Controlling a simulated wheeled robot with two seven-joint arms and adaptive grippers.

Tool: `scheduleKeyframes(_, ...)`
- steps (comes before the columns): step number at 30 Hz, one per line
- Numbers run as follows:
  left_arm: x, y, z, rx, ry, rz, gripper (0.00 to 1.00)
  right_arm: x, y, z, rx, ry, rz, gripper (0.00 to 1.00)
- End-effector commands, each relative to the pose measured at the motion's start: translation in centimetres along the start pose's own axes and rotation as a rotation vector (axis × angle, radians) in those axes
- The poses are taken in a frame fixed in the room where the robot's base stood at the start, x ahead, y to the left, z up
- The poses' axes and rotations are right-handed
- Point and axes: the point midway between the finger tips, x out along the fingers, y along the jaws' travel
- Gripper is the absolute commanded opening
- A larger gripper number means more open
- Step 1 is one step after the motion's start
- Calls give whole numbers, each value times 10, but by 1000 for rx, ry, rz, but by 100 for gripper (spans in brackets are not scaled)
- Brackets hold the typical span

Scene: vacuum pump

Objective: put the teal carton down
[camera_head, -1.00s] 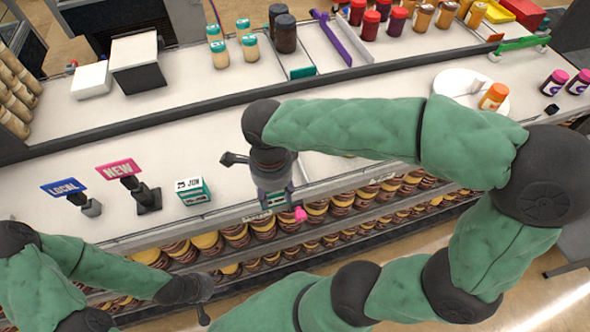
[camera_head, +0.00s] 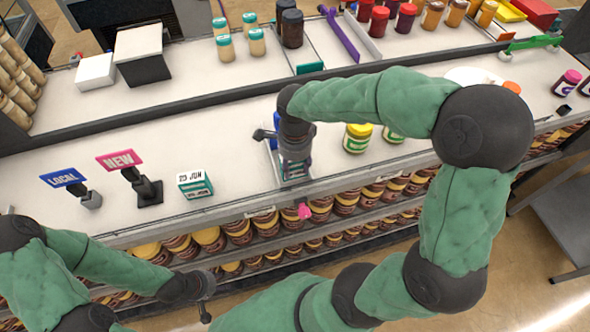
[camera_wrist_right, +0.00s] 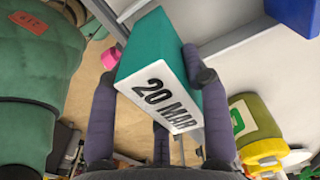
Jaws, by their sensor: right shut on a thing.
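The teal carton (camera_head: 296,171) is in my right gripper (camera_head: 296,158), near the front edge of the counter. In the right wrist view the carton (camera_wrist_right: 157,45) has a teal side and a white face printed "20 MAR". My right gripper (camera_wrist_right: 148,78) is shut on it, a finger on each side. I cannot tell whether the carton touches the counter. My left gripper (camera_head: 205,302) is low at the front, away from the carton and empty-looking; its opening is unclear.
Another teal and white carton (camera_head: 194,184) stands on the counter to the left, beside a pink NEW sign (camera_head: 121,160) and a blue LOCAL sign (camera_head: 63,178). A yellow-lidded jar (camera_head: 357,138) stands right of the held carton. Several jars fill the shelves below.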

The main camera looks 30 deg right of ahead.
Motion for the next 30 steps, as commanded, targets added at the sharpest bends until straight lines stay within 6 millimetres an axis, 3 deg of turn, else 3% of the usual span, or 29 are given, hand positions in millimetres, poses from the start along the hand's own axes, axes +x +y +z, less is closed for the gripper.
scheduleKeyframes(4, 5, -2, 0, 0, 0, 0, 40, 23, 2, 0, 0, 0, 4, 17)
scheduleKeyframes(16, 8, -3, 0, 0, 0, 0, 40, 28, 2, 1, -1, 0, 2, 17)
scheduleKeyframes(17, 8, -3, 0, 0, 0, 0, 40, 29, 2, 1, -1, 0, 2, 50)
scheduleKeyframes(19, 8, -3, 0, 0, 0, 0, 40, 28, 2, 1, -1, 0, 2, 69)
scheduleKeyframes(30, 7, -2, 0, 0, 0, 0, 40, 26, 2, 1, -1, 0, 2, 70)
